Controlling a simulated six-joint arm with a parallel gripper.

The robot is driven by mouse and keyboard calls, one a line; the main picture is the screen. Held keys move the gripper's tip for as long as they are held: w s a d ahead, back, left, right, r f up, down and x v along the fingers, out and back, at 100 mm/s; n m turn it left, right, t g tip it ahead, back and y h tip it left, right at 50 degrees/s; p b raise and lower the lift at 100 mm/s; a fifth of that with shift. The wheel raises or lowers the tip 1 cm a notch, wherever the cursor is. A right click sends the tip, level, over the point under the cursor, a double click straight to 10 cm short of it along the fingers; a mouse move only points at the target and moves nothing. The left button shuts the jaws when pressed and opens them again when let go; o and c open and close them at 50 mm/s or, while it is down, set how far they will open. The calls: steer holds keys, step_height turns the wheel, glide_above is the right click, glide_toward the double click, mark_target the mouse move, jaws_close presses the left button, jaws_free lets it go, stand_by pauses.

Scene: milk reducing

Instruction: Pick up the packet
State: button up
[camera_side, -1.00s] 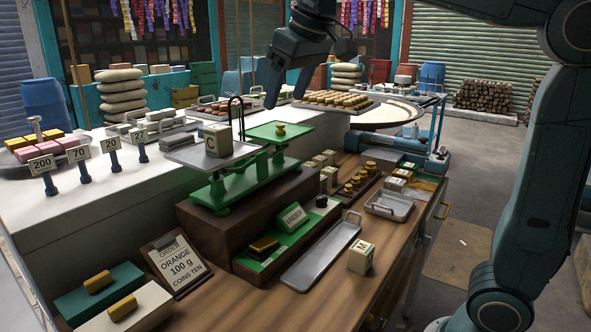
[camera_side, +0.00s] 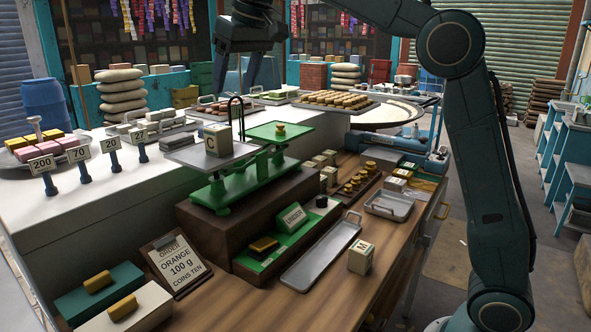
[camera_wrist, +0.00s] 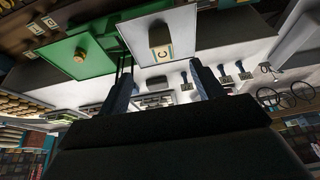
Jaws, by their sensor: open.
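Which thing is the packet is not plain. A pale block marked C (camera_side: 218,140) sits on the grey left pan (camera_side: 185,149) of the green balance (camera_side: 235,188); it also shows in the wrist view (camera_wrist: 160,40). A small gold weight (camera_side: 280,129) is on the green right pan (camera_side: 267,134). Another pale marked block (camera_side: 361,257) stands on the wooden counter. My gripper (camera_side: 238,78) is open and empty, high above and behind the balance. In the wrist view, its fingers (camera_wrist: 164,83) are spread apart below the C block, not touching it.
An empty metal tray (camera_side: 322,252) lies in front of the balance. A thin black post (camera_side: 236,112) rises behind the pans.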

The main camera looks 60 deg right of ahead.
mark_target(224, 129)
steer(key=shift+f, duration=0.15)
steer(key=shift+x, duration=4.15)
steer(key=shift+w+f, duration=0.1)
steer(key=shift+x, duration=2.5)
